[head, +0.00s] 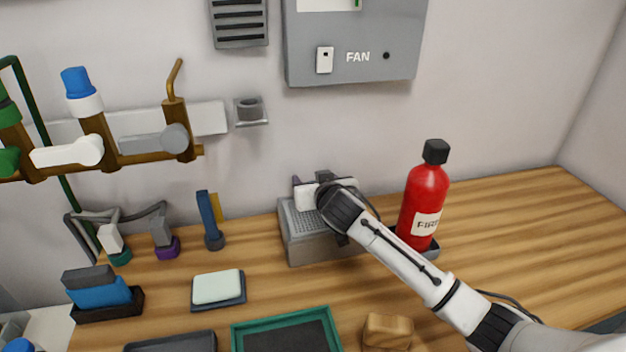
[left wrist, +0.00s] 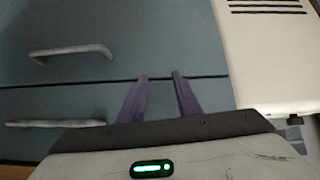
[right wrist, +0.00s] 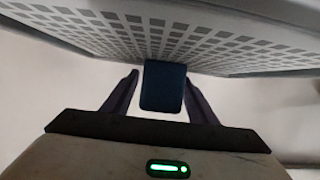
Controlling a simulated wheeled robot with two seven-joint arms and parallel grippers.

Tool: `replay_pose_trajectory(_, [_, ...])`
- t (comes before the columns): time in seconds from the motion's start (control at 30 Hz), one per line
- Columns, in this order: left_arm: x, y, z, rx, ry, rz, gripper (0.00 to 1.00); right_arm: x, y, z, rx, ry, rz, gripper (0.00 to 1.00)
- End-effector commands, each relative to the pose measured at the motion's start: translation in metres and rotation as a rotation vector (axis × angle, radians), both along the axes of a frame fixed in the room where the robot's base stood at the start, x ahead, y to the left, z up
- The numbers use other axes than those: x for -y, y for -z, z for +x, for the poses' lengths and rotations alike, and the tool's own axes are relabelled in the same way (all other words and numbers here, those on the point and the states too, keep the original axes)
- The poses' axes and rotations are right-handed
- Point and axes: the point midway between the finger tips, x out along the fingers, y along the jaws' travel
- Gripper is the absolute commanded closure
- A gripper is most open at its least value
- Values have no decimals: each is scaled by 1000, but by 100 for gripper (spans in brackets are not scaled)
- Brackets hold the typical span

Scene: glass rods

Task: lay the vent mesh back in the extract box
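The extract box (head: 312,246) is a grey box on the bench against the wall, with a perforated grey top, the vent mesh (head: 303,222), on its upper side. My right gripper (head: 297,184) is over the box's top, and its hand hides much of the mesh. In the right wrist view the perforated mesh (right wrist: 225,45) fills the top. A dark blue tab (right wrist: 163,87) is between my right gripper's purple fingers (right wrist: 162,78); whether both fingers press it is unclear. My left gripper (left wrist: 160,76) is open and empty in front of grey drawers, outside the head view.
A red fire extinguisher (head: 424,205) stands right of the box, close to my right arm. Above are a grey fan box (head: 352,45) and pipes with valves (head: 95,140). A green-rimmed tray (head: 285,313) and a wooden block (head: 388,331) are in front. The bench's right is clear.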

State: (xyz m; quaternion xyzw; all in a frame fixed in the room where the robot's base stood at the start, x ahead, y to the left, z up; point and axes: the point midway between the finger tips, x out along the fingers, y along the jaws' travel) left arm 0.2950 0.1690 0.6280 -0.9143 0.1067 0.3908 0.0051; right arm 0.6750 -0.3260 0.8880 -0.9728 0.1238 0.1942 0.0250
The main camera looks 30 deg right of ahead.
Motion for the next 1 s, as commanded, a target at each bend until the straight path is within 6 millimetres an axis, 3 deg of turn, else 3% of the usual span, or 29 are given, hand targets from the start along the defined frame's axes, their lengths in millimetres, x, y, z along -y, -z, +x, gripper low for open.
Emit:
replay_pose_trajectory(0.27, [1, -4, 1, 3, 0, -1, 69, 0, -6, 0, 2, 0, -1, 47])
replay_pose_trajectory(0.37, [1, -4, 1, 5, 0, -2, 69, -3, -7, -8, 1, -2, 0, 47])
replay_pose_trajectory(0.8, [1, -8, 1, 6, 0, -2, 69, -21, -39, -83, 1, -1, 1, 47])
replay_pose_trajectory(1.0, [1, -8, 1, 6, 0, -2, 69, -27, -48, -103, 1, 0, 0, 47])
